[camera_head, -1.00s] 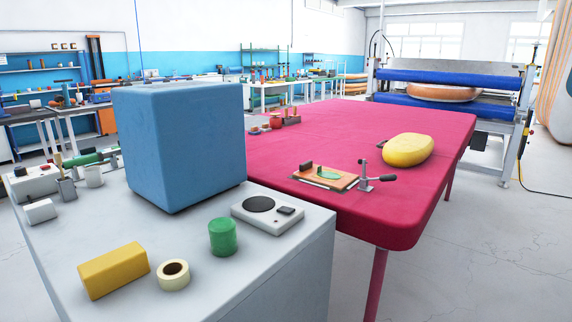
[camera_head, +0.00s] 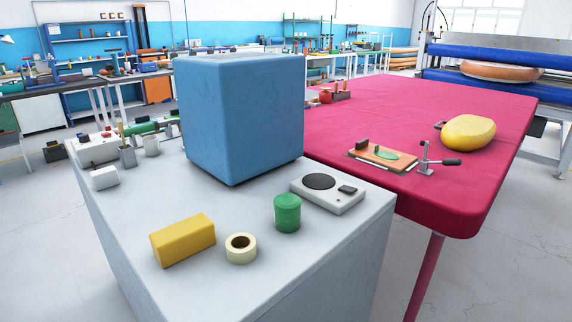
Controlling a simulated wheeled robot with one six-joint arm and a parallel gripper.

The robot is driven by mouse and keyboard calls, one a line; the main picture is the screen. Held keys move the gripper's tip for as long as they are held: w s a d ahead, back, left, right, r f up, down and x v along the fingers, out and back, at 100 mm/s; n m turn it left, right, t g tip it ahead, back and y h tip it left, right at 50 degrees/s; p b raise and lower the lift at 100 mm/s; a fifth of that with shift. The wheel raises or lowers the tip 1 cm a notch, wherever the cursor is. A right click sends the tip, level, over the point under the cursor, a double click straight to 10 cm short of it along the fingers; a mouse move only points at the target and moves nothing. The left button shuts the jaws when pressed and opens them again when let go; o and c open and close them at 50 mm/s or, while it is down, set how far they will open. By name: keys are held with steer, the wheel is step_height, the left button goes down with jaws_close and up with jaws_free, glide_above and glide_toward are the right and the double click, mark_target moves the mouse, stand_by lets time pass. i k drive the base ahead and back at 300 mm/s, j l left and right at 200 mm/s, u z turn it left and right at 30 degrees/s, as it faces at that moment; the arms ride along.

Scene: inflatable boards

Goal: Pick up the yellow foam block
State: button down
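The yellow foam block (camera_head: 183,240) is a rounded-edge bar lying on the front left part of the grey cabinet top (camera_head: 215,205). A cream tape roll (camera_head: 241,248) lies just to its right, a small gap apart. A yellow rounded cushion-like object (camera_head: 468,133) lies on the red padded table and looks different from the block. My gripper is not in view.
A large blue cube (camera_head: 240,120) stands behind the block. A green cylinder (camera_head: 287,212) and a white scale-like device (camera_head: 327,192) sit to the right. A small white box (camera_head: 104,178) and cups are at the left. The red table (camera_head: 420,110) adjoins the cabinet.

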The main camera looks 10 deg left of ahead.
mark_target(173, 243)
steer(key=u, duration=1.55)
